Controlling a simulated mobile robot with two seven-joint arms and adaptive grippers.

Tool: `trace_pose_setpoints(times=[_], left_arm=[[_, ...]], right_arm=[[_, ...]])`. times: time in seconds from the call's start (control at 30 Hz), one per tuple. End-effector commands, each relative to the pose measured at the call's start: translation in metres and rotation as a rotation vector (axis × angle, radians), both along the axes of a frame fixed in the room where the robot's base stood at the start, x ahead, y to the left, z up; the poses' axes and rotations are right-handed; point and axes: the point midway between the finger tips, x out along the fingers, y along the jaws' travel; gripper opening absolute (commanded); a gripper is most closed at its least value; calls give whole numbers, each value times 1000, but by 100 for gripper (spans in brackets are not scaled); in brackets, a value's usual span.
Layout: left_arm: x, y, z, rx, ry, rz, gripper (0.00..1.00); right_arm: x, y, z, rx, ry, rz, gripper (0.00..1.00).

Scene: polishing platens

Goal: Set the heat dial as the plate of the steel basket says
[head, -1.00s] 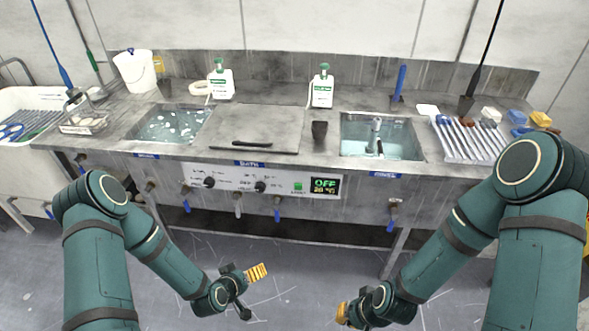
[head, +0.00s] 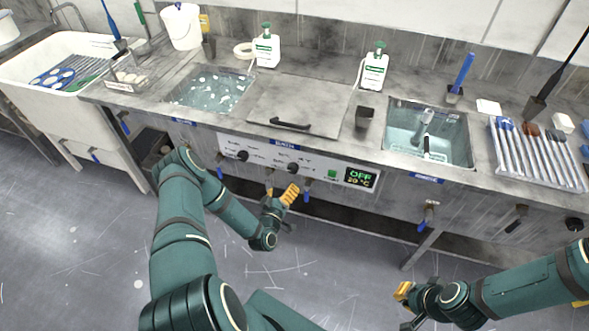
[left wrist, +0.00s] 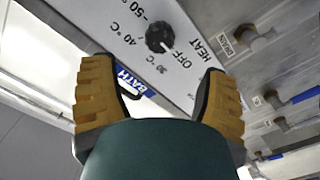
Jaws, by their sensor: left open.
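The heat dial (left wrist: 159,38) is a black knob at the top middle of the left wrist view, its pale mark toward OFF. Around it are printed OFF, 30 °C, 40 °C, 50 and HEAT. In the head view it appears to be the right knob (head: 293,168) on the white panel. My left gripper (head: 290,197) is open and empty below the panel, its yellow fingers (left wrist: 160,95) apart from the dial. The steel basket (head: 126,80) stands at the left with a pale plate (head: 118,87), too small to read. My right gripper (head: 404,305) is low at the right, its opening unclear.
Another knob (head: 242,156) sits left on the panel. Valves with blue handles (head: 307,190) hang below the panel near my left gripper. A lidded bath (head: 300,100) is above. Floor in front is clear.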

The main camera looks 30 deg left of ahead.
Motion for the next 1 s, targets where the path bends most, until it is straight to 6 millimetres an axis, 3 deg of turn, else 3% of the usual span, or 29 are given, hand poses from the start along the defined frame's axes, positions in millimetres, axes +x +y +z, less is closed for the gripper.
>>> trace_pose_setpoints(times=[0.2, 0.43, 0.6, 0.93, 1.0], left_arm=[[43, 10, 0, 1, -2, 0, 75], [77, 18, 0, 1, 0, -1, 75], [88, 21, 0, -1, 1, 0, 75], [90, 21, 0, -1, 2, 0, 75], [90, 21, 0, -1, 2, 0, 51]], right_arm=[[-1, 0, -3, 0, 2, 2, 0], [-2, 0, -6, 1, 5, 4, 0], [-2, 0, -7, 2, 6, 4, 0], [-2, 0, -7, 2, 6, 4, 0], [-2, 0, -7, 2, 6, 4, 0]])
